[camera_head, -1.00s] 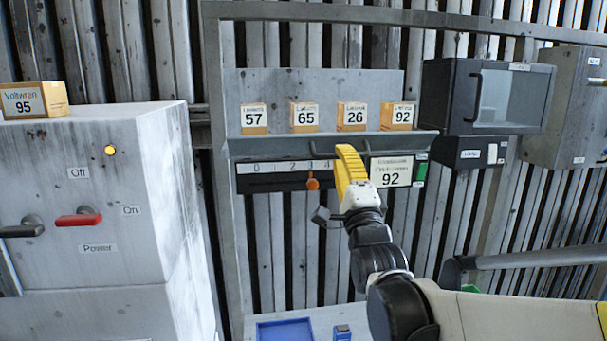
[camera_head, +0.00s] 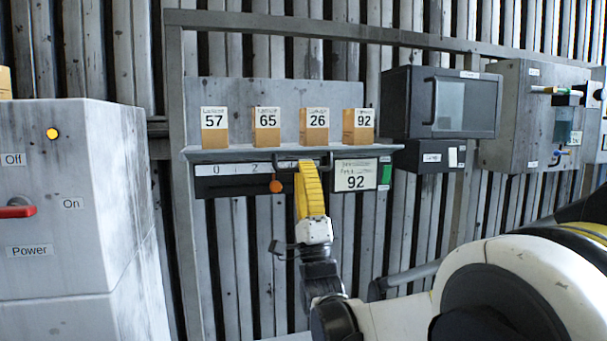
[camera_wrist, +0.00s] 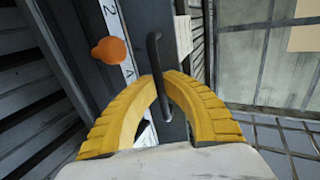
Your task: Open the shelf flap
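The shelf flap (camera_head: 230,154) is the grey strip along the front of the wall shelf, with a dark bar handle (camera_head: 318,158) near its middle. In the head view the flap looks like a thin edge; its exact tilt is hard to tell. My gripper (camera_head: 307,168), with yellow fingers, is at the handle from below. In the wrist view the two fingers arch inward and their tips meet on either side of the handle bar (camera_wrist: 153,55); my gripper (camera_wrist: 165,85) looks shut on it.
Several numbered boxes (camera_head: 267,129) stand on the shelf. Below are a number scale with an orange pointer (camera_head: 276,186) and a 92 display (camera_head: 355,176). A dark windowed cabinet (camera_head: 405,100) is at right, a grey power cabinet (camera_head: 90,240) at left.

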